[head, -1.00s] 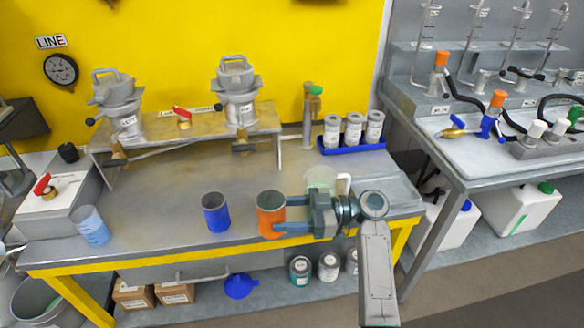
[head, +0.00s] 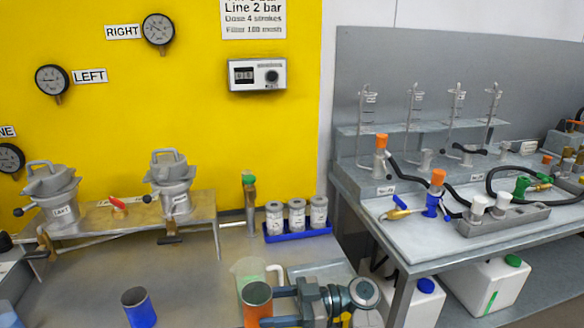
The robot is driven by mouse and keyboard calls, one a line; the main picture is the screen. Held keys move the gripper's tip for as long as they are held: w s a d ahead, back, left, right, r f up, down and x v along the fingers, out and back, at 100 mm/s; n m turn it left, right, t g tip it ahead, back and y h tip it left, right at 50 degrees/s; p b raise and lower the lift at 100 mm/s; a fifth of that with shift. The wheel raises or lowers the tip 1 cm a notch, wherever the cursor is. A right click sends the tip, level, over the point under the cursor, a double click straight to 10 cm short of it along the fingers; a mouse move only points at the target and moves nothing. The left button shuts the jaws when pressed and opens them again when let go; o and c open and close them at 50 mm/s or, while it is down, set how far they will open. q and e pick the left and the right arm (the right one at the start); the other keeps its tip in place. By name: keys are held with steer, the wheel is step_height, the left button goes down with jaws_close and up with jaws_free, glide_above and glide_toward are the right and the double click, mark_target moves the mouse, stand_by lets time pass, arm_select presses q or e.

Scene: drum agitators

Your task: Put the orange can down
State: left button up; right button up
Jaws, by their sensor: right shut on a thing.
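The orange can (head: 257,308) is at the bottom of the head view, upright, near the front of the metal bench. My right gripper (head: 274,306) comes in from the right and is shut on the can's right side. The can's base is cut off by the frame edge, so I cannot tell whether it touches the bench. My left gripper is not in view.
A blue can (head: 140,309) stands left of the orange can. A clear jug (head: 250,270) stands just behind it. A blue tray (head: 298,234) with grey tins is further back. Two lidded metal vessels (head: 172,192) stand on a raised shelf. Bare bench lies between them.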

mark_target(272, 313)
steer(key=d+m+t, duration=0.1)
steer(key=s+d+t, duration=0.1)
steer(key=shift+d+f+m+t, duration=0.15)
steer(key=shift+f+m+t, duration=0.05)
steer(key=shift+m+t, duration=0.2)
steer(key=shift+s+d+m+t, duration=0.1)
steer(key=shift+d+m+t, duration=0.25)
steer(key=shift+t, duration=0.15)
steer(key=s+d+f+m+t+h, duration=0.1)
steer(key=s+d+m+t+h, duration=0.2)
steer(key=d+m+t+h, duration=0.5)
steer(key=s+d+f+m+t+h, duration=0.2)
steer(key=s+d+m+t+h, duration=0.2)
steer(key=d+m+t+h, duration=0.4)
steer(key=d+m+h, duration=0.1)
steer(key=d, duration=0.4)
steer(key=shift+s+d+h, duration=0.25)
steer(key=shift+s+h, duration=0.05)
steer(key=shift+h, duration=0.1)
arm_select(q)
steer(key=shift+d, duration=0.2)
arm_select(e)
steer(key=shift+w, duration=0.1)
